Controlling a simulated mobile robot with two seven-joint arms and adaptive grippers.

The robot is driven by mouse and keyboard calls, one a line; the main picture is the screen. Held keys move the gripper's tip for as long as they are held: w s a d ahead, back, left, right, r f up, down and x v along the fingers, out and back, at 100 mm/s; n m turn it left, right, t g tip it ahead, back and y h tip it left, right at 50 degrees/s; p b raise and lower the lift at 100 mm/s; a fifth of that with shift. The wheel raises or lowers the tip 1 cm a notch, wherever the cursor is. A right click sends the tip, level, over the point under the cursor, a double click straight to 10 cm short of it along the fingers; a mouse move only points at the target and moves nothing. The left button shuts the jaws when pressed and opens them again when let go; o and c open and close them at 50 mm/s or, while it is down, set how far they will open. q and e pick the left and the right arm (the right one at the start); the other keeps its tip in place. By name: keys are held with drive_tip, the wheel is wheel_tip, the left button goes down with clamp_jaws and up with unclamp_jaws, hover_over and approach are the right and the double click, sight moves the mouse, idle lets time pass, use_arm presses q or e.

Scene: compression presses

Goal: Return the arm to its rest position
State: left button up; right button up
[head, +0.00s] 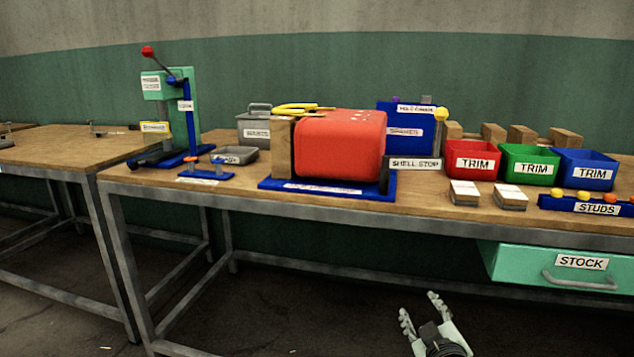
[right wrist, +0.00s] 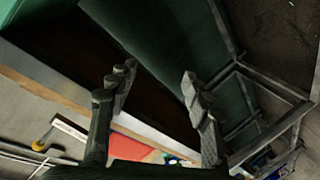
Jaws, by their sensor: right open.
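My right gripper (head: 424,312) is at the bottom of the head view, in front of the workbench and below its top. Its fingers are apart and nothing is between them. In the right wrist view the two fingers of the right gripper (right wrist: 158,85) also stand apart and empty, with the bench's underside and legs beyond them. My left gripper is not in either view.
The workbench (head: 420,207) carries a red block (head: 340,145) on a blue base, a green lever press (head: 188,105) and red, green and blue TRIM bins (head: 528,167). A green STOCK drawer (head: 520,264) hangs under the bench at right. Floor in front is open.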

drive_tip(key=s+d+f+m+g+h, duration=0.1)
drive_tip(key=s+d+f+m+g, duration=0.15)
drive_tip(key=s+f, duration=0.5)
drive_tip(key=s+d+f+m+g, duration=0.1)
drive_tip(key=s+d+f+g, duration=0.1)
drive_tip(key=s+f+g, duration=0.5)
drive_tip(key=s+f, duration=0.2)
drive_tip(key=s, duration=0.3)
drive_tip(key=s+f+m+g, duration=0.1)
drive_tip(key=s+f, duration=0.3)
drive_tip(key=s, duration=0.3)
drive_tip(key=s+f+g, duration=0.2)
drive_tip(key=s+f, duration=0.2)
drive_tip(key=s, duration=0.2)
drive_tip(key=shift+s+d+m, duration=0.3)
drive_tip(key=shift+m, duration=0.05)
